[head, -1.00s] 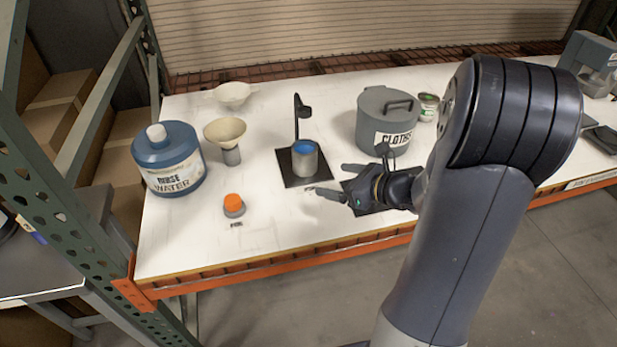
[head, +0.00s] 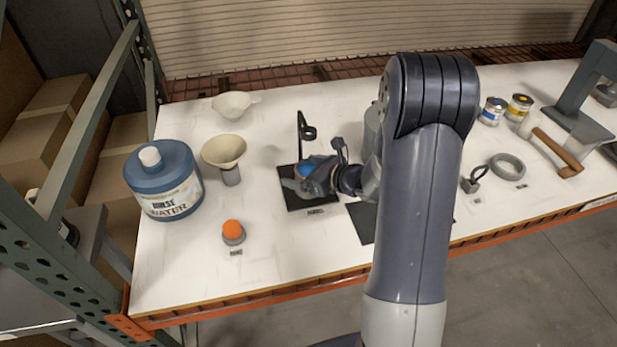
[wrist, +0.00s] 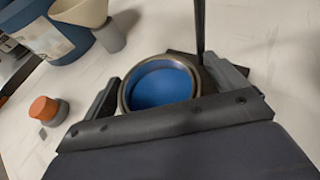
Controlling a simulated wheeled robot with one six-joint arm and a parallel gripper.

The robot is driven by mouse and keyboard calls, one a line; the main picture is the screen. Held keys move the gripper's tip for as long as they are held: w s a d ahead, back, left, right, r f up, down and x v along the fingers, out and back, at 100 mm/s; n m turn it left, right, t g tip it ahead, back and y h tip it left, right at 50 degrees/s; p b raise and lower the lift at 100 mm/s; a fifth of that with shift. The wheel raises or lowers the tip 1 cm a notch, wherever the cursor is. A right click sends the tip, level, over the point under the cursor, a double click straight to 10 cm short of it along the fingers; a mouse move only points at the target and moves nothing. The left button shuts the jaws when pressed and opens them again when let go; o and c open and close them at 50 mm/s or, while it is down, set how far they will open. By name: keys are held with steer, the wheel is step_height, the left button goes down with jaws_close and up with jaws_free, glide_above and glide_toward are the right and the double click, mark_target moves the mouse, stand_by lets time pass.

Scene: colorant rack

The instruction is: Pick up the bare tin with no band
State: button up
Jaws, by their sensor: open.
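A bare grey metal tin with blue inside stands upright on a black square mat (head: 297,203). In the head view my gripper (head: 303,186) covers most of this tin (head: 311,166), leaving mainly part of the blue top showing. In the wrist view the tin (wrist: 160,86) sits between my two open fingers, its round rim and blue inside facing the camera. The left finger is close beside the tin and the right finger is on its other side. I cannot tell whether either touches. No band shows on the tin's visible part.
A thin black stand (head: 302,135) rises close behind the tin. A funnel in a grey holder (head: 231,176), the rinse water jug (head: 165,180) and an orange-topped item (head: 233,232) are to the left. Blue-banded (head: 492,111) and yellow-banded (head: 518,107) tins stand far right.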

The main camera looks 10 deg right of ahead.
steer(key=c, duration=1.2)
